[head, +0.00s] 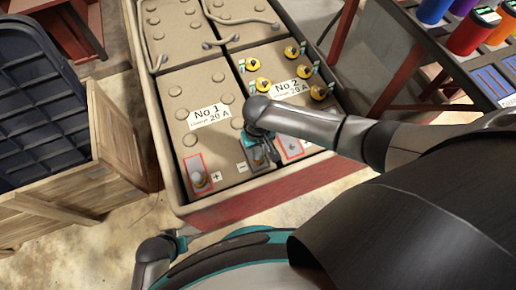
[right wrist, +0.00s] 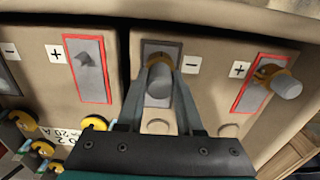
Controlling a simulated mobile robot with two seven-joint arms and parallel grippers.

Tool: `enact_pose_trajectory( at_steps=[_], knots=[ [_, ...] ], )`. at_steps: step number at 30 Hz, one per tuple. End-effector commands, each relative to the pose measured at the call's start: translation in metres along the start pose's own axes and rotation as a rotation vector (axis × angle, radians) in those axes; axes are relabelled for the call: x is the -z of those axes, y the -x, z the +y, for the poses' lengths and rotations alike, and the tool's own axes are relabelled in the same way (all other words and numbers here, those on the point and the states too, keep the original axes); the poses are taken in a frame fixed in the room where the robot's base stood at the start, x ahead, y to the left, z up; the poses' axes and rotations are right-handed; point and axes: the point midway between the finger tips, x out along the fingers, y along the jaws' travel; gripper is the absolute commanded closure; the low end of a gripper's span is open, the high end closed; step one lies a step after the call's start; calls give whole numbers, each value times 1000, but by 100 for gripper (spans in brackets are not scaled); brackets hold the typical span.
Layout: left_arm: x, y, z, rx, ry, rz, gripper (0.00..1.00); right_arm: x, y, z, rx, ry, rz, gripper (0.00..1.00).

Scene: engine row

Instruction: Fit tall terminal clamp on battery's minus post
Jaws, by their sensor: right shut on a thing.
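The minus terminal of battery No 1 is a dark grey plate (right wrist: 176,47) next to a "−" label, in the middle of the right wrist view. My right gripper (right wrist: 160,98) is over this plate, its fingers shut on the tall terminal clamp (right wrist: 159,80), a grey cylinder with a brass-coloured part at its far end. The clamp covers the post, so I cannot tell whether it is seated. In the head view my right gripper (head: 260,152) hides most of it. My left gripper (head: 180,242) shows only partly at the lower left; its fingers are unclear.
Battery No 1's plus post (head: 200,179), red-framed, carries a brass clamp with a grey cylinder (right wrist: 287,88). Battery No 2's red-framed plus plate (right wrist: 88,65) is close on the other side. Yellow caps (head: 263,85) stand on No 2. The tray wall (head: 240,207) borders the batteries.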

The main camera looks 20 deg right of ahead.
Motion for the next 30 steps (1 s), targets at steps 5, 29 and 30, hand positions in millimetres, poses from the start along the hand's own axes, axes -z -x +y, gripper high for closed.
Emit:
enact_pose_trajectory(
  at_steps=[5,29,30],
  knots=[
    [1,1,0,0,0,1,50,0,-3,0,0,0,1,100],
    [1,1,0,0,1,1,50,0,-4,0,0,0,-1,30],
    [1,1,0,0,1,1,50,0,-4,0,-1,0,-1,30]
  ],
)
